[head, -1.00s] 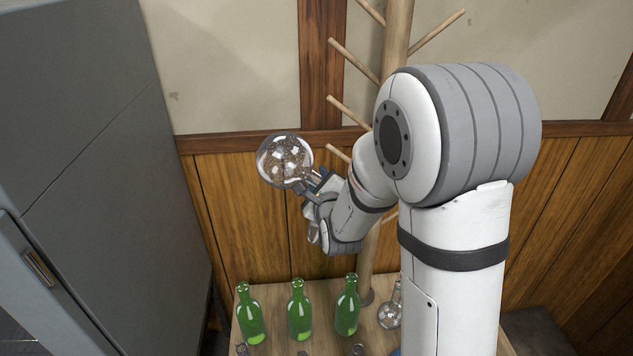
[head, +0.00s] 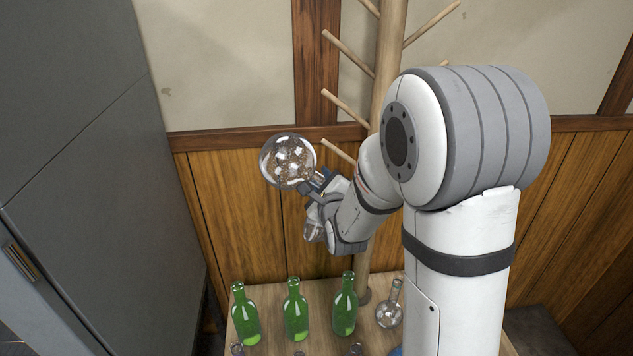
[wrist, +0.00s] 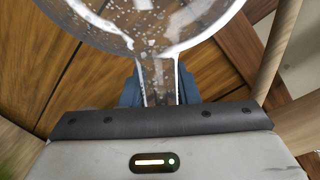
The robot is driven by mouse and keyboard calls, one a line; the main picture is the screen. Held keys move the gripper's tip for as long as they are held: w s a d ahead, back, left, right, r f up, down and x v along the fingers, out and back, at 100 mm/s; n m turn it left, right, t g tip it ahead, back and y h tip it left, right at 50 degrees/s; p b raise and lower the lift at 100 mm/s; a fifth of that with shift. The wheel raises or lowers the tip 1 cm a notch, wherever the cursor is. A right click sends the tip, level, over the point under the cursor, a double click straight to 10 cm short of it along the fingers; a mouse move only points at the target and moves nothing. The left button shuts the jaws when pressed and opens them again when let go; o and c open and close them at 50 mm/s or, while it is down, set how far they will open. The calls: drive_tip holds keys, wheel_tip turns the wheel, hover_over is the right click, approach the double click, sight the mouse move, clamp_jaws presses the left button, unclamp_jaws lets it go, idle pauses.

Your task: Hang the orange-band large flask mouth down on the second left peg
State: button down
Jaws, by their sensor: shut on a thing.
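A large round clear flask (head: 288,161) is held up in the air left of the wooden peg stand (head: 393,60). My gripper (head: 318,184) is shut on its neck, which also shows between the jaws in the wrist view (wrist: 158,80). The flask's bulb points up and to the left, with the neck tilted down toward my gripper. I cannot make out an orange band. Left pegs of the stand show at three heights: an upper one (head: 347,53), a middle one (head: 345,107) and a lower one (head: 338,150). The flask is apart from all of them.
Several green bottles (head: 296,312) stand on the wooden table (head: 270,290) below. A small round flask (head: 389,312) stands right of them, beside the stand's foot. A grey cabinet (head: 90,150) fills the left side. My arm hides part of the stand.

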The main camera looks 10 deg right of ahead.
drive_tip(key=shift+d+f+b, duration=0.9)
drive_tip(key=shift+d+b, duration=0.2)
drive_tip(key=shift+d+f+b, duration=0.25)
drive_tip(key=shift+d+b, duration=0.05)
drive_tip(key=shift+d, duration=0.05)
drive_tip(key=shift+b, duration=0.4)
drive_tip(key=shift+f, duration=0.1)
idle(0.5)
drive_tip(key=shift+d+f+b, duration=1)
drive_tip(key=shift+d+b, duration=0.25)
drive_tip(key=shift+b, duration=0.2)
idle(0.4)
drive_tip(key=c, duration=1)
unclamp_jaws()
drive_tip(key=shift+s, duration=0.1)
